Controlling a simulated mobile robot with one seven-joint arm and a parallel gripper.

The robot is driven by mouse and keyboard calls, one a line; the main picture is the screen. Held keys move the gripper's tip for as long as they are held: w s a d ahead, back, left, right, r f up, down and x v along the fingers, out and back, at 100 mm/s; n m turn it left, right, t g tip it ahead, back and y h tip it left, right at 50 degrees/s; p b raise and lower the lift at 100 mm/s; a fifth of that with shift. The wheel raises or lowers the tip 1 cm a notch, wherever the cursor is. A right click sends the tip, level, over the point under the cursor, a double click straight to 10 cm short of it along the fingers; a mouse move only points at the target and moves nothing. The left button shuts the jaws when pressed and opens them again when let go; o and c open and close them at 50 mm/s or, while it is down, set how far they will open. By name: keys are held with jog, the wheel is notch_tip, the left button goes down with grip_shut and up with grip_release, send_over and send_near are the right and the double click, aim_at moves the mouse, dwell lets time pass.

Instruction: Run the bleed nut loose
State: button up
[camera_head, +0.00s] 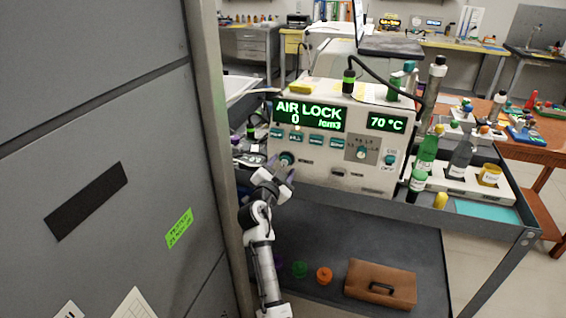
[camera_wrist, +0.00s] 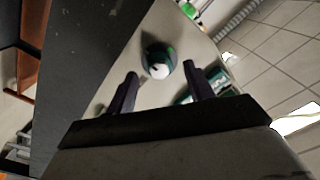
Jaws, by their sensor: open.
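The particle classifier (camera_head: 345,172) is a white box with green displays reading AIR LOCK 0 /cm3 and 70 °C. A round dark green knob with a pale centre, apparently the bleed nut (camera_head: 287,158), is low on the left of its front panel. In the wrist view this nut (camera_wrist: 158,60) stands just beyond the fingertips, roughly centred between them. My gripper (camera_head: 282,174) is close in front of the nut. In the wrist view my gripper (camera_wrist: 160,72) is open, one finger on each side, with nothing held. I cannot tell whether either finger touches the nut.
A tall grey cabinet (camera_head: 110,150) stands close on the left. The classifier sits on a cart (camera_head: 500,228) with green-capped bottles (camera_head: 426,153) at right. On the lower shelf lie a brown case (camera_head: 380,283) and an orange cap (camera_head: 324,275). Another knob (camera_head: 361,153) is further right on the panel.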

jog(key=shift+w+d, duration=0.25)
jog(key=shift+w, duration=0.4)
jog(key=shift+c, duration=0.4)
jog(key=c, duration=0.9)
jog(key=shift+n, duration=0.4)
